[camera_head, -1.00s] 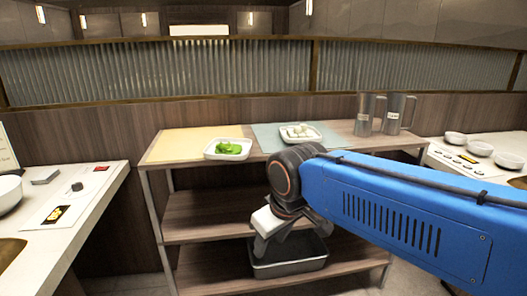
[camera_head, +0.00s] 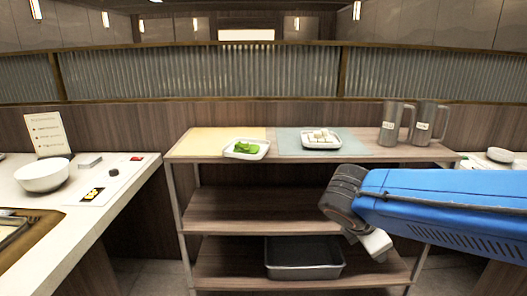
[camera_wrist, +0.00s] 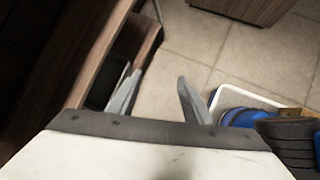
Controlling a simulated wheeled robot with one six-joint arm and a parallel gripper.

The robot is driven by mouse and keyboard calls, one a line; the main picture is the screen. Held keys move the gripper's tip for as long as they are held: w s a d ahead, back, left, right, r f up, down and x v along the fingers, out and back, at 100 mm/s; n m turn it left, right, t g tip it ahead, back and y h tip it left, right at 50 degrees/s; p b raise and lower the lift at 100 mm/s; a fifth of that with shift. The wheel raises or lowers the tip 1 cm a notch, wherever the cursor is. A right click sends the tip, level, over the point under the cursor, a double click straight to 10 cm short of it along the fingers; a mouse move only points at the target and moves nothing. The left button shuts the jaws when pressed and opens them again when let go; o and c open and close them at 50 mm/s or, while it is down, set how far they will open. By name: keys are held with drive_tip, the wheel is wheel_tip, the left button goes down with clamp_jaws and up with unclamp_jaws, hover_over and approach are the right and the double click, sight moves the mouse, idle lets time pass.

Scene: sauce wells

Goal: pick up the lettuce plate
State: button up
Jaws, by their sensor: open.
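The lettuce plate (camera_head: 247,149), a white dish with green leaves, stands on the top shelf of the wooden rack, at the front edge of a yellow mat. My gripper (camera_wrist: 152,98) is open and empty in the wrist view, with its two grey fingers apart over the tiled floor. In the head view my arm reaches in from the right, and its wrist is in front of the rack's right side, lower than the top shelf and well right of the lettuce plate. The fingertips are not visible in the head view.
A plate of white pieces (camera_head: 321,139) stands on a blue-grey mat (camera_head: 290,150), right of the lettuce. Two metal jugs (camera_head: 394,124) are at the right end. A grey bin (camera_head: 303,258) sits on the bottom shelf. A counter with a white bowl (camera_head: 42,175) is at left.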

drive_tip(key=w+a+r+n+t+h, duration=0.2)
drive_tip(key=w+a+r+n, duration=0.1)
drive_tip(key=w+a+n, duration=0.4)
drive_tip(key=n+t+y, duration=0.4)
drive_tip(key=n+t, duration=0.7)
drive_tip(key=n, duration=1.3)
approach(240, 158)
drive_tip(key=shift+x, duration=5.1)
clamp_jaws()
